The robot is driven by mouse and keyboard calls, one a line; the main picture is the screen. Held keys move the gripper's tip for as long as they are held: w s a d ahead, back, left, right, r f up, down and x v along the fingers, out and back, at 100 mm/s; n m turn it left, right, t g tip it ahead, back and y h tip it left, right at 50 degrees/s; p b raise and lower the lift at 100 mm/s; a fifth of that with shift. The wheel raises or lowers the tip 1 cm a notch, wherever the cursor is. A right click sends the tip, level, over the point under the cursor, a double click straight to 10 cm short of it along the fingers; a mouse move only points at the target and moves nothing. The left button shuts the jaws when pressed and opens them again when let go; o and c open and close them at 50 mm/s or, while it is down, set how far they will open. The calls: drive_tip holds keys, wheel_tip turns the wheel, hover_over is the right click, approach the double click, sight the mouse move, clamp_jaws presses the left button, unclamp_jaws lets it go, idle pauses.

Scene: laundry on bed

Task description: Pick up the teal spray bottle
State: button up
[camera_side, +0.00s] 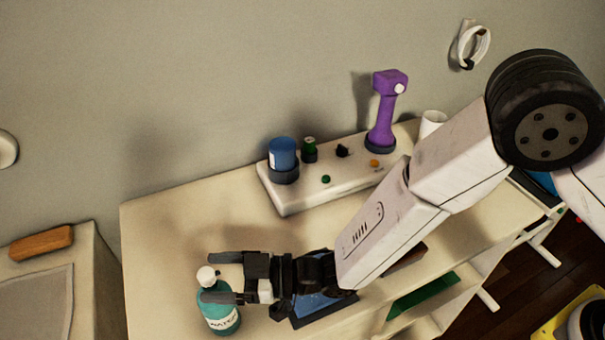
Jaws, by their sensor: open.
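The teal spray bottle (222,318) stands upright near the left front of the cream table, with a white cap and a label with dark lettering. My gripper (207,278) is open and reaches in from the right, its dark fingers pointing left. The nearer finger crosses in front of the bottle's upper part, just below the cap. The farther finger lies behind the cap. The bottle's neck appears between the two fingers; I cannot tell whether either finger touches it.
A blue flat object (322,304) lies beneath my wrist.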

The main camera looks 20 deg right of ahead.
sight(198, 277)
drive_tip(key=shift+x, duration=1.9)
clamp_jaws()
